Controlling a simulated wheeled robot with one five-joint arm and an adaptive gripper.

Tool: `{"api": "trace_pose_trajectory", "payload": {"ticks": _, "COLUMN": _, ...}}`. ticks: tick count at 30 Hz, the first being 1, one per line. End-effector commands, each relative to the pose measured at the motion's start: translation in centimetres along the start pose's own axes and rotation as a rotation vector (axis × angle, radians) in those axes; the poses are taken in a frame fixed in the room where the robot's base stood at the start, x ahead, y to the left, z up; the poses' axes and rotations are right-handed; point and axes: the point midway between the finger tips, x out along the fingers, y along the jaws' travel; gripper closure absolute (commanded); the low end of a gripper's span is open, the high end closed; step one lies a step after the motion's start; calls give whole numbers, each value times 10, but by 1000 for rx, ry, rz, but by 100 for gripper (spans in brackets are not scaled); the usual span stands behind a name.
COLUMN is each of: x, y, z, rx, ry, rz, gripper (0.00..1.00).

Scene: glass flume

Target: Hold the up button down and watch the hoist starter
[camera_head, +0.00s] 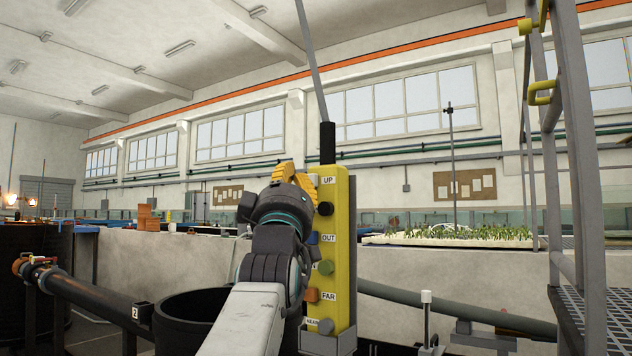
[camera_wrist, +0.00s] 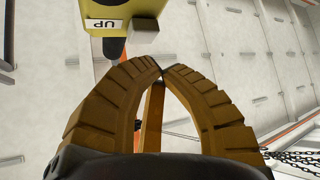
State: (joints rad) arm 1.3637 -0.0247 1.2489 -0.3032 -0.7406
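A yellow pendant box (camera_head: 340,240) hangs upright on a rod, with a black sleeve (camera_head: 327,143) at its top. Its UP label (camera_head: 328,180) shows beside my gripper (camera_head: 288,185). The up button itself is hidden behind my gripper in the head view. In the wrist view, the upside-down UP label (camera_wrist: 104,24) is at upper left, with a dark part below it that I cannot identify. I cannot identify the hoist starter.
Lower on the pendant are black (camera_head: 325,208), blue (camera_head: 312,238), green (camera_head: 326,268), orange (camera_head: 311,295) and grey (camera_head: 326,326) buttons. A black tub (camera_head: 185,325) stands below left. A metal ladder frame (camera_head: 580,150) is at right. A tray of plants (camera_head: 450,235) lies behind.

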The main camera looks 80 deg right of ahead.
Motion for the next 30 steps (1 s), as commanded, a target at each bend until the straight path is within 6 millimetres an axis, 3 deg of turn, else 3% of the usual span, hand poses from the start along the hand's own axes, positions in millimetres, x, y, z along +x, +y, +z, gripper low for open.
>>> {"api": "trace_pose_trajectory", "payload": {"ticks": 12, "x": 1, "y": 0, "z": 0, "rx": 2, "ry": 1, "rz": 0, "gripper": 100}}
{"api": "trace_pose_trajectory", "payload": {"ticks": 13, "x": 1, "y": 0, "z": 0, "rx": 2, "ry": 1, "rz": 0, "gripper": 95}}
{"api": "trace_pose_trajectory", "payload": {"ticks": 15, "x": 1, "y": 0, "z": 0, "rx": 2, "ry": 1, "rz": 0, "gripper": 100}}
{"api": "trace_pose_trajectory", "payload": {"ticks": 30, "x": 1, "y": 0, "z": 0, "rx": 2, "ry": 1, "rz": 0, "gripper": 100}}
